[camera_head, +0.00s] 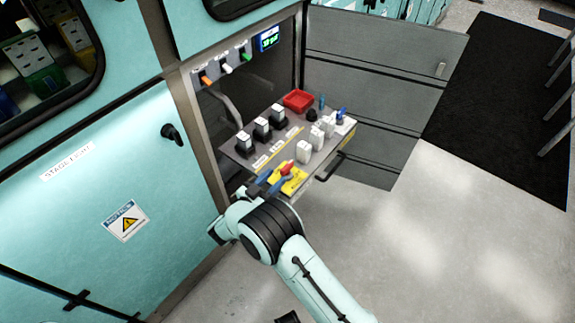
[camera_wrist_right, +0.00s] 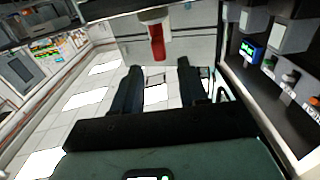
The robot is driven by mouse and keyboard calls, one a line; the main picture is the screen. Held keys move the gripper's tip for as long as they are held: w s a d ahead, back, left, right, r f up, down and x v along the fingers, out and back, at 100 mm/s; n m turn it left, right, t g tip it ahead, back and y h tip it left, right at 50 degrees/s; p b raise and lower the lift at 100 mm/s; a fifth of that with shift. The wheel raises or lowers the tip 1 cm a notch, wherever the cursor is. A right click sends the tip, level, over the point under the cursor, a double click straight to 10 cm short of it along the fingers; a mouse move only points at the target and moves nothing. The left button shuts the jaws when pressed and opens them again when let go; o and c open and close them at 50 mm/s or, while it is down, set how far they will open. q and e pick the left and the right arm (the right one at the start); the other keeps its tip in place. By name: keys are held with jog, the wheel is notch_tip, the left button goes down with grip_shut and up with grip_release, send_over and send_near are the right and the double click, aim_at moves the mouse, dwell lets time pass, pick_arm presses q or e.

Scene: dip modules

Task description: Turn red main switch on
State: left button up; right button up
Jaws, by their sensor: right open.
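The red main switch (camera_head: 287,169) is a red handle on a yellow plate (camera_head: 293,184) at the front of the pulled-out grey shelf. My right gripper (camera_head: 264,184) is at the shelf's front edge, just left of and below the red handle. In the right wrist view the gripper (camera_wrist_right: 158,88) has its two dark fingers apart with nothing between them. A red upright piece, apparently the switch handle (camera_wrist_right: 157,42), shows beyond the fingertips, and a gap seems to remain. My left gripper is not in view.
The shelf also carries black-and-white modules (camera_head: 262,129), white modules (camera_head: 304,151) and a red tray (camera_head: 298,100). Above are small coloured knobs (camera_head: 226,68) and a lit display (camera_head: 268,40). A teal cabinet door (camera_head: 100,200) stands at left. Open floor (camera_head: 450,250) lies at right.

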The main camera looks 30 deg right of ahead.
aim_at(281, 171)
jog(key=x, duration=0.7)
jog(key=shift+d, duration=0.1)
grip_shut()
